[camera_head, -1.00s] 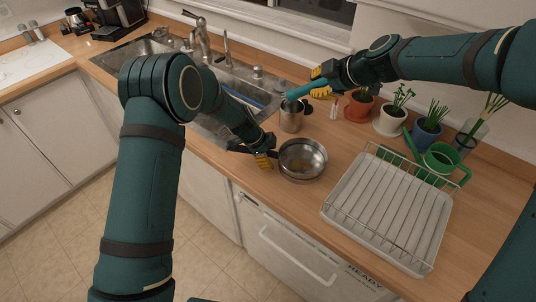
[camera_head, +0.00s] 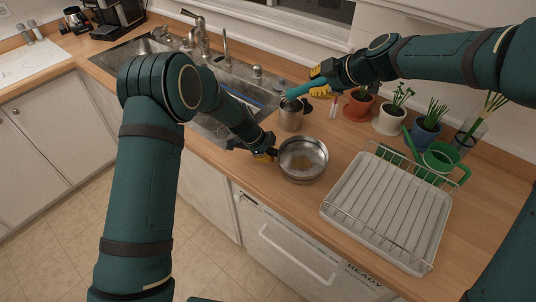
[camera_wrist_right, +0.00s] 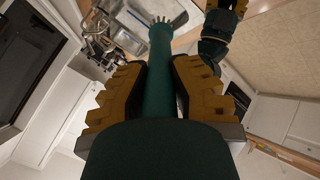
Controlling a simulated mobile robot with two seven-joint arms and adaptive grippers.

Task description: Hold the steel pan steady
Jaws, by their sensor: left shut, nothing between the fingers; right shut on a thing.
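The round steel pan (camera_head: 303,175) sits flat on the wooden counter, with brownish patches inside. My right gripper (camera_head: 322,88) is shut on a teal utensil (camera_head: 301,90) above the counter behind the pan. In the right wrist view the utensil (camera_wrist_right: 160,75) runs between the yellow fingers and ends in prongs. Part of my left gripper (camera_wrist_right: 225,8) shows at the top there.
A steel pot (camera_head: 291,119) stands behind the pan, under the utensil's end. A white dish rack (camera_head: 388,212) is to the right, with a green watering can (camera_head: 440,160) and several potted plants behind it. The sink (camera_head: 205,122) lies left. Counter between pan and rack is clear.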

